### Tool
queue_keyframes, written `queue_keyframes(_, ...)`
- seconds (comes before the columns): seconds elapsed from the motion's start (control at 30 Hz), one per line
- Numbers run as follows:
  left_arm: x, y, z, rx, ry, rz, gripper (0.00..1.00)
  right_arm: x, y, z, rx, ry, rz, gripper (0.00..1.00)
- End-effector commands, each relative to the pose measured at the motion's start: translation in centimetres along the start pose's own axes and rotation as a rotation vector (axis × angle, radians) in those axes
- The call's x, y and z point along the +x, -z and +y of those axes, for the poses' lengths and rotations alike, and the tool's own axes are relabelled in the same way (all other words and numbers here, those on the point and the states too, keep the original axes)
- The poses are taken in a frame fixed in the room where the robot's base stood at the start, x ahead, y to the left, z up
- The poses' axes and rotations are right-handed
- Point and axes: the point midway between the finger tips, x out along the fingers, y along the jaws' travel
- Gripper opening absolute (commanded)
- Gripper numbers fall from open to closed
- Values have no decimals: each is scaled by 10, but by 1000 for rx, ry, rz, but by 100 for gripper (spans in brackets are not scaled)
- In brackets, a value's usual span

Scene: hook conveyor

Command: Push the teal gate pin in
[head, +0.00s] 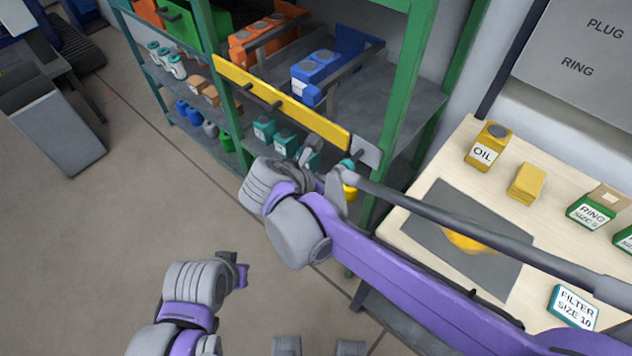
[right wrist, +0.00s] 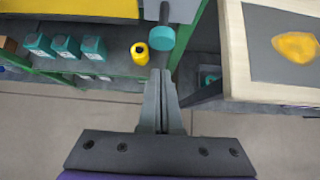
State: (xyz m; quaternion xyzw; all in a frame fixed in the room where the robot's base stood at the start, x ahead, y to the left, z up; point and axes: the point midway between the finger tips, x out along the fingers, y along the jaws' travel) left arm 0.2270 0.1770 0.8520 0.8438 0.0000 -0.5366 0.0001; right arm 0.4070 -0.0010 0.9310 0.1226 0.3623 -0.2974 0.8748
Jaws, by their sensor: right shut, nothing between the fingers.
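The teal gate pin (right wrist: 162,38) shows as a round teal knob on a dark shaft, in front of a grey plate at the right end of the yellow gate bar (head: 275,97). In the head view the knob (head: 347,165) is partly hidden by my right gripper (head: 336,178). In the right wrist view my right gripper (right wrist: 160,75) is shut and empty. Its tips appear just below the knob, with a small visible gap. My left gripper (head: 236,272) is low over the floor, away from the shelf; its jaw state is unclear.
A yellow item (right wrist: 140,53) is beside the pin. A wooden table (head: 448,160) with an oil can (head: 488,147) stands at right.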

Motion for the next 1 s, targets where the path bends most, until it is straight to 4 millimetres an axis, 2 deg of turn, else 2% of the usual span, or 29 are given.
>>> queue_keyframes(0.03,-1,1,0,0,0,0,0,6,-8,-1,4,3,-1,0)
queue_keyframes(0.2,-2,1,0,0,0,1,0,17,-20,0,2,0,0,0)
queue_keyframes(0.67,-2,1,0,0,0,1,0,21,-24,0,1,0,1,0)
queue_keyframes(1.0,-3,2,0,0,0,1,0,47,-50,0,1,0,-1,0)
